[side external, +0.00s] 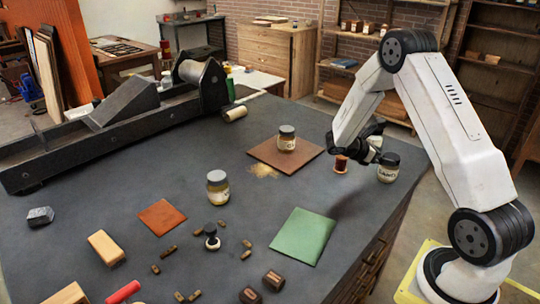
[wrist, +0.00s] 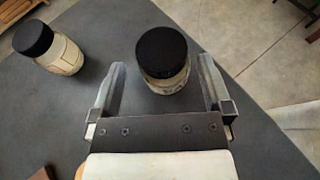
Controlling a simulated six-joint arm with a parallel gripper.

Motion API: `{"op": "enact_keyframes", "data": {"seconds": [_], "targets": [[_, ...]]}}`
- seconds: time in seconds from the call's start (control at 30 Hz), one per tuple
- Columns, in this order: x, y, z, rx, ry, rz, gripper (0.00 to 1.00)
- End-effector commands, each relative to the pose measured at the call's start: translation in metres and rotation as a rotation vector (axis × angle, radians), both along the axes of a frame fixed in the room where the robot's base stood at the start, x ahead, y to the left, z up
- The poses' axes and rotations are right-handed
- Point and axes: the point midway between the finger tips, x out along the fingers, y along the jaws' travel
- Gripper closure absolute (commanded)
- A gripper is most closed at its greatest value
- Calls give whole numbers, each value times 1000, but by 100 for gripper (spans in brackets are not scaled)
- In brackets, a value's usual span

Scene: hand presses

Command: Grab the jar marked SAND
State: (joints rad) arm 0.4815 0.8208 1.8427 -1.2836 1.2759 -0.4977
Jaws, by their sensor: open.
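In the side external view, a dark-lidded jar (side external: 388,168) stands upright near the bench's right edge. Its small label has dark letters that I cannot read for certain. My gripper (side external: 374,153) is low beside this jar, partly hidden by its own wrist. In the wrist view my open gripper (wrist: 160,92) has a finger on each side of a black-lidded jar (wrist: 163,62). Gaps show between the fingers and this jar. Its label is mostly hidden under the lid. A second black-lidded jar (wrist: 60,55) stands to the left, outside the fingers.
Another jar (side external: 286,139) stands on a brown board (side external: 262,152), and one more jar (side external: 218,190) stands on the open bench. A reddish spool (side external: 341,164) is close to my gripper. A green sheet (side external: 302,236) lies nearer the front. A dark press (side external: 120,108) occupies the back left.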

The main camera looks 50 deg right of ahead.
Motion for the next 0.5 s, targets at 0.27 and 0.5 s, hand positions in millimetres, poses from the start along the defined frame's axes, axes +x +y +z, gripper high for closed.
{"op": "enact_keyframes", "data": {"seconds": [0.27,0.5], "targets": [[-19,-24,-11,1,1,-1,0],[-22,-29,-13,1,-1,0,0]]}}
